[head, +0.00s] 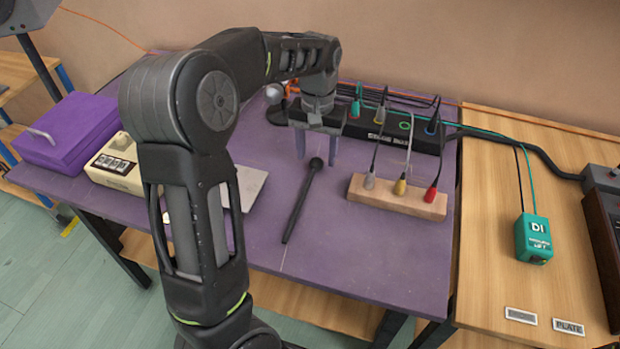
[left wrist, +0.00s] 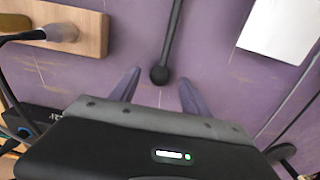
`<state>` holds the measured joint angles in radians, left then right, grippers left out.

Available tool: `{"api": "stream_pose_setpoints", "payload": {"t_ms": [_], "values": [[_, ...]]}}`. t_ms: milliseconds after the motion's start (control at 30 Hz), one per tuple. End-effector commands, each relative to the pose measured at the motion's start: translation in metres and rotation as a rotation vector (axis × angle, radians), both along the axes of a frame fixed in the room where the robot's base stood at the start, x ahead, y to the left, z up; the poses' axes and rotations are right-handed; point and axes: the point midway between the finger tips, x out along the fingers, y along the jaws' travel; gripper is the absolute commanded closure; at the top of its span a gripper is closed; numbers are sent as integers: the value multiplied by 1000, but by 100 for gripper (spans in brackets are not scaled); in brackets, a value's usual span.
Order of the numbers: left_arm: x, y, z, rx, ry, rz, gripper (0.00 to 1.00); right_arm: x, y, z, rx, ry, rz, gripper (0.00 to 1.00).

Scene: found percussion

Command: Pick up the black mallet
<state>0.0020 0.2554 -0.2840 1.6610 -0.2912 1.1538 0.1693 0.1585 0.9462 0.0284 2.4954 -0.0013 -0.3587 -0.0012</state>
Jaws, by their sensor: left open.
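The black mallet (head: 303,200) lies on the purple tabletop (head: 390,255), its round head toward the back and its handle toward the front edge. My left gripper (head: 317,158) is open above the table at the mallet's head end. In the left wrist view the mallet (left wrist: 173,40) runs down from the top edge, and its round head sits just beyond and between the two fingertips of the left gripper (left wrist: 158,88). The fingers do not appear to touch it. My right gripper is not in view.
A wooden block (head: 398,198) with grey, yellow and red plugs stands right of the mallet. A black box (head: 390,128) with cables is behind. A pale flat sheet (head: 248,187), a cream box (head: 115,165) and a purple case (head: 68,133) are left. The table's front is clear.

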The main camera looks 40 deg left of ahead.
Motion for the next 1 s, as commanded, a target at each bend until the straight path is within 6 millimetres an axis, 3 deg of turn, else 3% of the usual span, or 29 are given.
{"api": "stream_pose_setpoints", "payload": {"t_ms": [200, 767, 1000], "values": [[0, 0, -22, 0, 1, 1, 45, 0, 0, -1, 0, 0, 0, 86], [0, 0, -21, -1, 0, 1, 45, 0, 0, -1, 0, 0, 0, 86], [0, 0, -21, -1, 0, 1, 63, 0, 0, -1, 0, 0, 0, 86]]}}
